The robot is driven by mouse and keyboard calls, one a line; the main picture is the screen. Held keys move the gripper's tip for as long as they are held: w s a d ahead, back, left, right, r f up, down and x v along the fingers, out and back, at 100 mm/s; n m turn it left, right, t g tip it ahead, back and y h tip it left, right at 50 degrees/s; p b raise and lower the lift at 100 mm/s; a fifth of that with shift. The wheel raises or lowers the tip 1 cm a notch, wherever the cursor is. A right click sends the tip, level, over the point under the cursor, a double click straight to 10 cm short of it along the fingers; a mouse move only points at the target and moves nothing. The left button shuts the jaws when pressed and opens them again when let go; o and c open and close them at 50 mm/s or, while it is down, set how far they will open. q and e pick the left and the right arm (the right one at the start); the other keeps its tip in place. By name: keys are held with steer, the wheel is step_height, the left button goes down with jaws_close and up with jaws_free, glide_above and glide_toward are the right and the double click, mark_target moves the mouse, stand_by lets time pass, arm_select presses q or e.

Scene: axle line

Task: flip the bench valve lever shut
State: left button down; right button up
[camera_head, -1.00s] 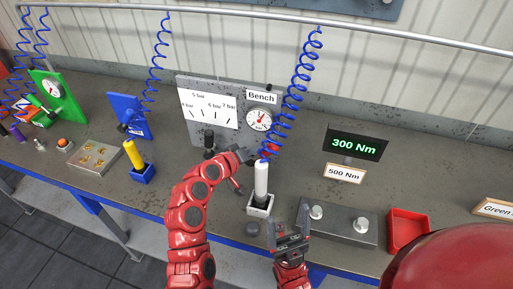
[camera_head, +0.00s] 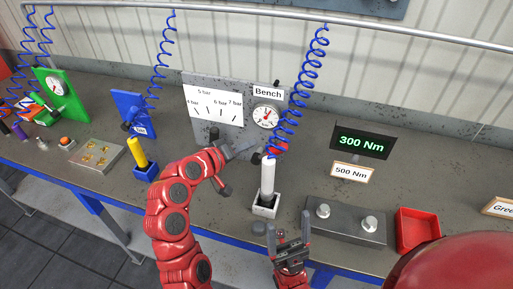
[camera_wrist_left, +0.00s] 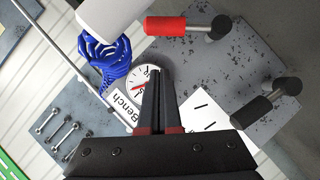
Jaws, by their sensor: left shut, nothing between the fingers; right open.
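The Bench panel (camera_head: 202,134) stands upright on the bench, with a gauge (camera_head: 266,117) and a pressure scale card. A red-handled lever (camera_head: 279,147) sits low at its right; in the left wrist view its red handle (camera_wrist_left: 168,26) lies across the top. A black-handled fitting (camera_head: 213,132) is at the panel's left and also shows in the left wrist view (camera_wrist_left: 262,105). My left gripper (camera_head: 252,147) is shut and empty, left of the red lever; its fingers (camera_wrist_left: 159,72) point below the handle, with a visible gap. My right gripper (camera_head: 289,224) is open and empty at the front edge.
A white tool (camera_head: 268,178) stands in a holder in front of the red lever, close to both grippers. A blue coiled hose (camera_head: 302,85) hangs beside the panel. A grey block with knobs (camera_head: 345,222) and a red tray (camera_head: 418,228) are at the right.

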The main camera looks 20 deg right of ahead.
arm_select(q)
steer(key=b+v, duration=0.1)
steer(key=v, duration=0.4)
steer(key=shift+s+d+r, duration=0.1)
